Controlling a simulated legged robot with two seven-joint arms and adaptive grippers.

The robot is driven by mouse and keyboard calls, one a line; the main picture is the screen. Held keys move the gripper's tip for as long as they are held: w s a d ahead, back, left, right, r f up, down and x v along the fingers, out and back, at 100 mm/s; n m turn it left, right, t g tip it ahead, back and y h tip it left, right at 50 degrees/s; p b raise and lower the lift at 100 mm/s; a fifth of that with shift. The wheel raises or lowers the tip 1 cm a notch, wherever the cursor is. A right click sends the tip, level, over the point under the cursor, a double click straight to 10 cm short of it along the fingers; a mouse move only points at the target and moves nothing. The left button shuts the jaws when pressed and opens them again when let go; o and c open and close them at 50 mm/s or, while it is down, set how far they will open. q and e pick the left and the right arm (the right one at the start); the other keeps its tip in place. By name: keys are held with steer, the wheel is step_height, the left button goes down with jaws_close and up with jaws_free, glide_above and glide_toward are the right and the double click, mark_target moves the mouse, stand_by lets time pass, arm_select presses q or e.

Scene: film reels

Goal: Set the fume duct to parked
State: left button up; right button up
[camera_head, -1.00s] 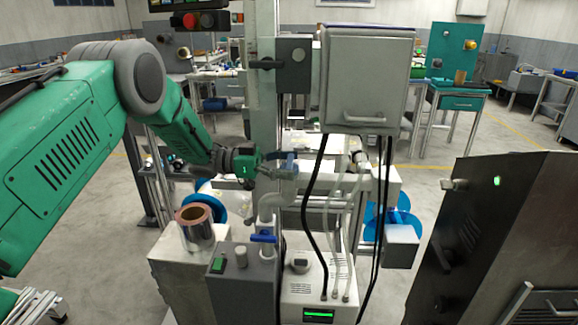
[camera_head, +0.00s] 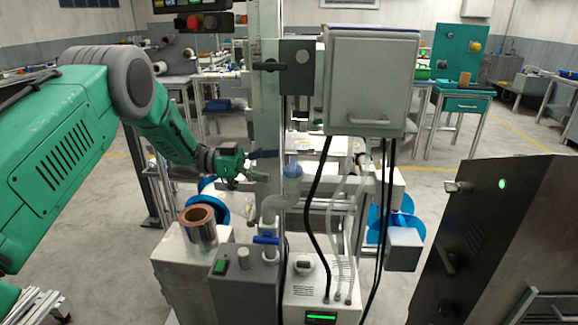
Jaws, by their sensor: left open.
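A pale grey elbow pipe (camera_head: 272,208), which appears to be the fume duct, rises beside the upright frame in the middle of the head view. Its top meets a bluish rounded piece (camera_head: 292,168), and a dark blue bar (camera_head: 263,154) extends left of that piece. I cannot read a parked mark. My left gripper (camera_head: 255,175), on the green arm, is open and empty just left of the pipe top, close below the blue bar. A small gap seems to separate them, but contact is hard to tell. My right gripper is not in view.
A grey box (camera_head: 370,82) on the frame and black cables (camera_head: 318,215) stand right of the pipe. A blue valve handle (camera_head: 265,240) is below it. A copper-coloured roll (camera_head: 200,222) stands at lower left. A dark cabinet (camera_head: 510,245) fills the right.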

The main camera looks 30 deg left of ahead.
arm_select(q)
steer(key=v, duration=0.6)
steer(key=shift+a, duration=0.3)
